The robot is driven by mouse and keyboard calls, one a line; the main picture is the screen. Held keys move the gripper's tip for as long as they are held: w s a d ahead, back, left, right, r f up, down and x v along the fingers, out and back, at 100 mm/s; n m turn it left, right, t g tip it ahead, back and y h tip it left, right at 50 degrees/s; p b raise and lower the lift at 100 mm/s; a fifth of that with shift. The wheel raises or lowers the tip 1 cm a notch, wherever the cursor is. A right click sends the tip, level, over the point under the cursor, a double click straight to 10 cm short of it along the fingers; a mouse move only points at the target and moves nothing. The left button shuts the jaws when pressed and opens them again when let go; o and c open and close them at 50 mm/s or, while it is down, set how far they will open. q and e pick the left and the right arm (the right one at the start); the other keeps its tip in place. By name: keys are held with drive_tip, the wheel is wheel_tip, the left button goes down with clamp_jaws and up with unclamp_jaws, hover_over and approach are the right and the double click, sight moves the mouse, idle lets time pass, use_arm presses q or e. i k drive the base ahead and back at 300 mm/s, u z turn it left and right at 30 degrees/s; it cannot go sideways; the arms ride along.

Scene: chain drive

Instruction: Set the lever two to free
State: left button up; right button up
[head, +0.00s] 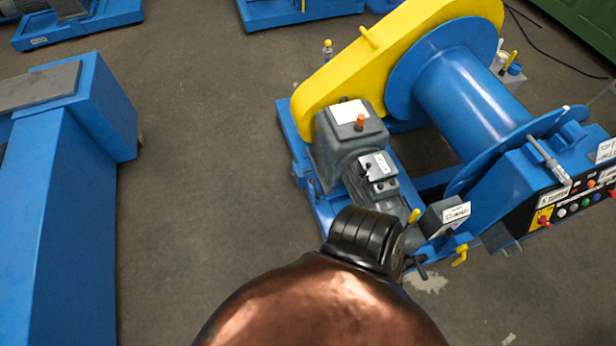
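A blue winch with a large drum (470,92) and a yellow guard (385,50) stands at the right in the head view. Several handles show on it. A lever with a yellow grip (413,216) stands beside a small white label plate (456,212). A yellow handle (460,255) sits just below that. My copper and black arm covers the bottom middle and hides part of the winch's near side. I see neither gripper clearly.
A grey gearbox (347,138) with an orange cap sits on the winch frame. A long blue beam (62,190) stands at the left. Bare floor (210,150) lies between it and the winch. More blue machine bases stand at the back.

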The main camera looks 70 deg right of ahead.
sight(318, 195)
drive_tip(key=z, duration=0.5)
drive_tip(key=i, duration=0.85)
drive_tip(key=z, duration=1.05)
drive_tip(key=i, duration=0.3)
drive_tip(key=z, duration=0.2)
